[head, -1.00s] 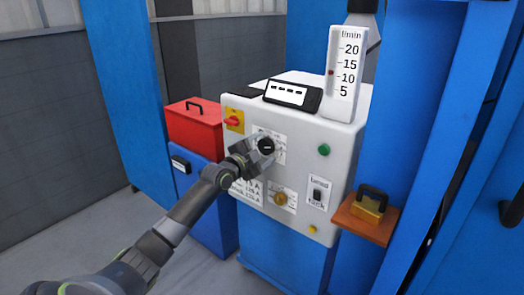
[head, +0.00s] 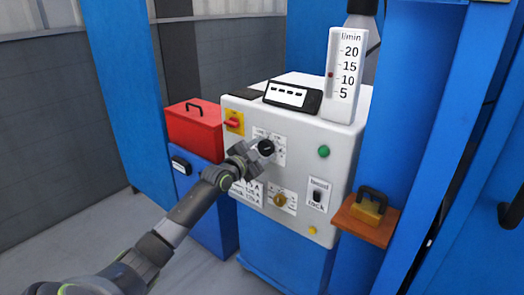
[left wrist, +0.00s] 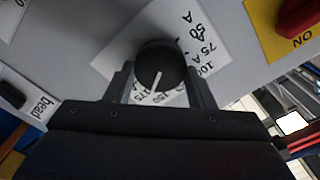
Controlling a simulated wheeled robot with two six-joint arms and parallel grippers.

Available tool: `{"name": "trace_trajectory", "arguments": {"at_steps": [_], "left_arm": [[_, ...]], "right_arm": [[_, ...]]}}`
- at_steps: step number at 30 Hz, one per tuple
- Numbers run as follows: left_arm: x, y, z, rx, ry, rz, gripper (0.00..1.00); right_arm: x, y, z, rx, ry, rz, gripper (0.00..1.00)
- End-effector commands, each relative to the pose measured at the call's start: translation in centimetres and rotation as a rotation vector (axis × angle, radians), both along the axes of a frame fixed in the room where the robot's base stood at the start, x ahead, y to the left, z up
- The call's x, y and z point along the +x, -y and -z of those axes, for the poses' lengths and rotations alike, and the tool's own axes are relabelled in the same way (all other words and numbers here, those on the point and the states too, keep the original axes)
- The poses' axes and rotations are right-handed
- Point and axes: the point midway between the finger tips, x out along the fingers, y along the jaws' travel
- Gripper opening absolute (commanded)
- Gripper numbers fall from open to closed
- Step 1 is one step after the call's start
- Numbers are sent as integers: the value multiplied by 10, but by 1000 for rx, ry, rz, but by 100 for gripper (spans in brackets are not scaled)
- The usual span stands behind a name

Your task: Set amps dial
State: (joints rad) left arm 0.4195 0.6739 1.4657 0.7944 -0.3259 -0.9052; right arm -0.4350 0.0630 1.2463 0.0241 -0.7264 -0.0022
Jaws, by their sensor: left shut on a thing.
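The amps dial (head: 266,147) is a round black knob on a white scale plate on the front of the white machine. In the left wrist view the dial (left wrist: 160,66) sits between the two fingers of my left gripper (left wrist: 161,88), which is shut on it. Its white pointer line faces the lower part of that view, toward the printed 150 and 175 figures; the exact mark is hard to read. In the head view my left gripper (head: 256,152) reaches the dial from the lower left. My right gripper is not in view.
A red switch on a yellow plate (head: 234,122) is left of the dial. A red toolbox (head: 195,128) stands left; a wooden shelf (head: 361,229) juts out right.

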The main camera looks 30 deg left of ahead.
Motion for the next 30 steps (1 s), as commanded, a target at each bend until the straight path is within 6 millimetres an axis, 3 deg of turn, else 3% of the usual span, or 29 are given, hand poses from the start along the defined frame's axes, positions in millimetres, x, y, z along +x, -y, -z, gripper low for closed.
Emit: {"name": "trace_trajectory", "arguments": {"at_steps": [21,30], "left_arm": [[0,-3,-1,-665,-55,-1,26],[0,-4,-1,-892,-73,-1,26]], "right_arm": [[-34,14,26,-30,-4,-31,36],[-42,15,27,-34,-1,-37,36]]}}
